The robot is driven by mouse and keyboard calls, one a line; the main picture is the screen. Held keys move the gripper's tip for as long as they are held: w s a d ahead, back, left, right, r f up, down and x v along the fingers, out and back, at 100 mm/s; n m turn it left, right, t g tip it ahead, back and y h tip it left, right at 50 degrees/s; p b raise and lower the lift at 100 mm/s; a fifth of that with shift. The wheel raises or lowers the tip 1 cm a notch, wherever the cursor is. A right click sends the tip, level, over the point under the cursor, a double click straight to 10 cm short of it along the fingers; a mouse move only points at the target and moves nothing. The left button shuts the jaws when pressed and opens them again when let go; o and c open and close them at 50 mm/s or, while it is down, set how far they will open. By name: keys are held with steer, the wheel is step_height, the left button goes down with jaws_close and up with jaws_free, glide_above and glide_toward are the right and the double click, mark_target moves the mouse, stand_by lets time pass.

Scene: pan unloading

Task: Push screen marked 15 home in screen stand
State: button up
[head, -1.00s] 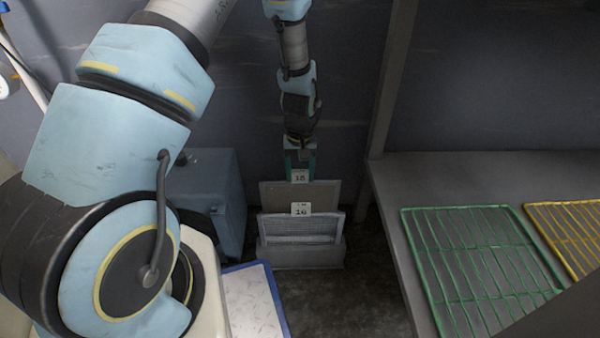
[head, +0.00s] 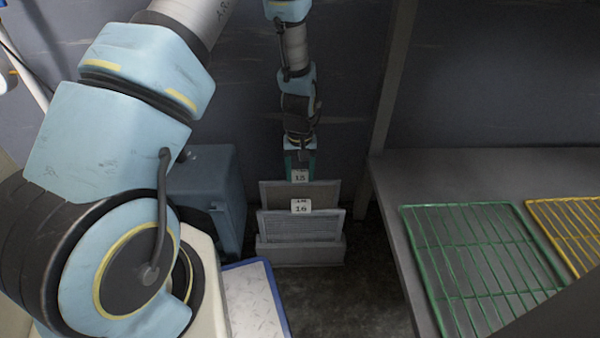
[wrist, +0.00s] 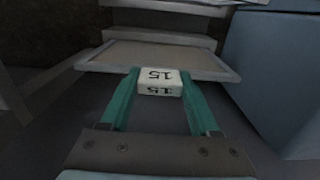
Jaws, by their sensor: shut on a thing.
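The screen marked 15 (head: 325,192) stands upright in the rear of the screen stand (head: 300,256), behind the screen marked 16 (head: 300,226). My gripper (head: 300,165) is above the screen marked 15, its teal fingers shut on the white tag marked 15. In the wrist view, both fingertips (wrist: 160,82) press the sides of that tag, and the framed screen (wrist: 190,60) extends beyond it. The lower part of the screen marked 15 is hidden behind the screen marked 16, so how deep it sits cannot be seen.
A blue-grey cabinet (head: 205,200) stands close on the left of the stand. A grey bench (head: 390,190) with a green rack (head: 480,265) and a yellow rack (head: 575,225) is on the right. A blue-edged white tray (head: 255,300) is nearer. Dark floor lies clear between.

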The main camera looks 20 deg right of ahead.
steer(key=shift+f, duration=0.5)
stand_by(0.3)
steer(key=o, duration=1.5)
step_height(320, 180, up, 11)
steer(key=p, duration=0.3)
